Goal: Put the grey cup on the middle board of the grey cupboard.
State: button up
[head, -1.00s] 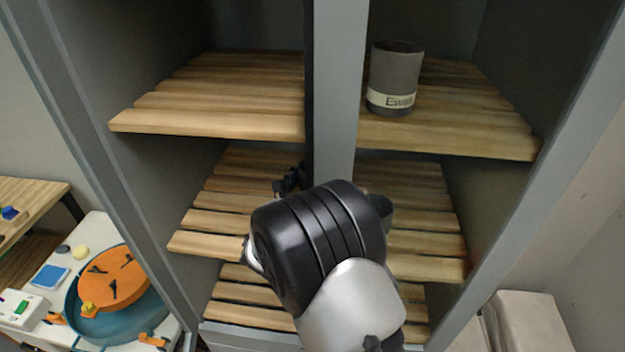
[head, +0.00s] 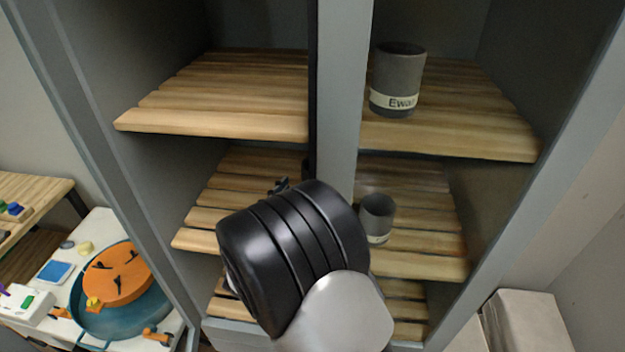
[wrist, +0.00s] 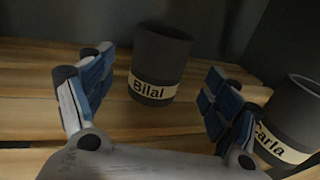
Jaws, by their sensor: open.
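The grey cupboard (head: 340,100) has slatted wooden boards. My open gripper (wrist: 153,95) reaches into it at middle board (head: 205,217) height; in the head view its fingers are mostly hidden by my wrist and the upright. In the wrist view a grey cup labelled Bilal (wrist: 160,60) stands upright on slats, between and a little beyond my fingertips, with no visible contact. A grey cup labelled Carla (wrist: 292,115) stands to the right, outside the right finger. In the head view a small grey cup (head: 377,213) stands on the middle board, right of the upright; its label is unreadable.
A larger grey cup labelled Ewan (head: 397,80) stands on the upper right board (head: 460,135). The upper left board (head: 215,110) is bare. The grey upright stands close to my wrist. At lower left, a white table (head: 95,240) holds a teal and orange round object (head: 120,275).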

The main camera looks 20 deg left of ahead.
jog(key=shift+s, duration=2.65)
